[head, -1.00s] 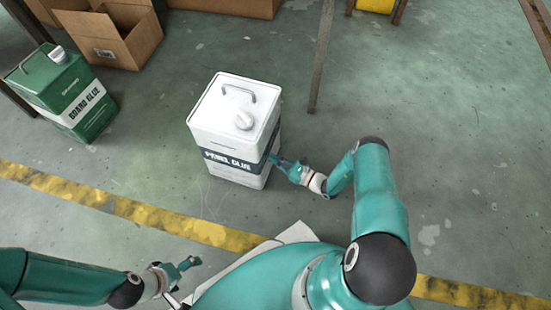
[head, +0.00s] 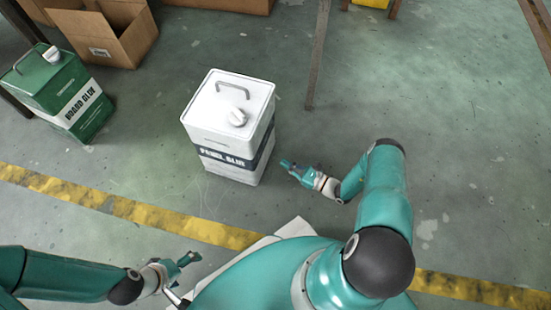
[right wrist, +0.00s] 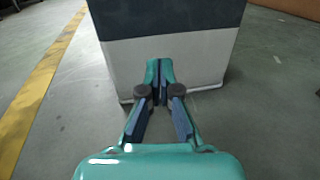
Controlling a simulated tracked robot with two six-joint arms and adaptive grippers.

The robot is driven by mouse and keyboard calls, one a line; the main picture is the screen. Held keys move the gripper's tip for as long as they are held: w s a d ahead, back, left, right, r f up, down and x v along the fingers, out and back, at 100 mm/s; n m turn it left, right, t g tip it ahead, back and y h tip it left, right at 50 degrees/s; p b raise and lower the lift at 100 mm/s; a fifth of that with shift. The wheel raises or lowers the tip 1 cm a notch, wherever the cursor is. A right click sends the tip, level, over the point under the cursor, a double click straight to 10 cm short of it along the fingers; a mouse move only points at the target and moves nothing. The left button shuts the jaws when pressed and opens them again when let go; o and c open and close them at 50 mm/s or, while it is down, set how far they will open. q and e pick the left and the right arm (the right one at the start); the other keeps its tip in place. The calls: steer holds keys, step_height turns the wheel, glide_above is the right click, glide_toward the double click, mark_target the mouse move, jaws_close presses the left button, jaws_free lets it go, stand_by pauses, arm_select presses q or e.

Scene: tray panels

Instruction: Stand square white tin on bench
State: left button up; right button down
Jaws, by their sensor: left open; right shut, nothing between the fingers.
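The square white tin (head: 228,128) stands upright on the floor in the middle of the head view, with a handle and a round cap on top and a dark label band. Its lower side (right wrist: 200,58) fills the upper middle of the right wrist view. My right gripper (head: 286,164) is shut and empty, just right of the tin with a small gap in the head view; its fingertips (right wrist: 158,66) point at the tin's lower side. My left gripper (head: 194,260) is open and empty at the lower left, well apart from the tin. No bench top is clearly in view.
A green tin (head: 62,90) stands on the floor at the left. An open cardboard box (head: 105,35) is at the upper left. A thin upright post (head: 319,55) rises behind the tin. A yellow floor line (head: 130,207) crosses in front. Floor on the right is clear.

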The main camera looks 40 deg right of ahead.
steer(key=p+v, duration=0.1)
steer(key=v, duration=0.6)
steer(key=shift+r, duration=0.1)
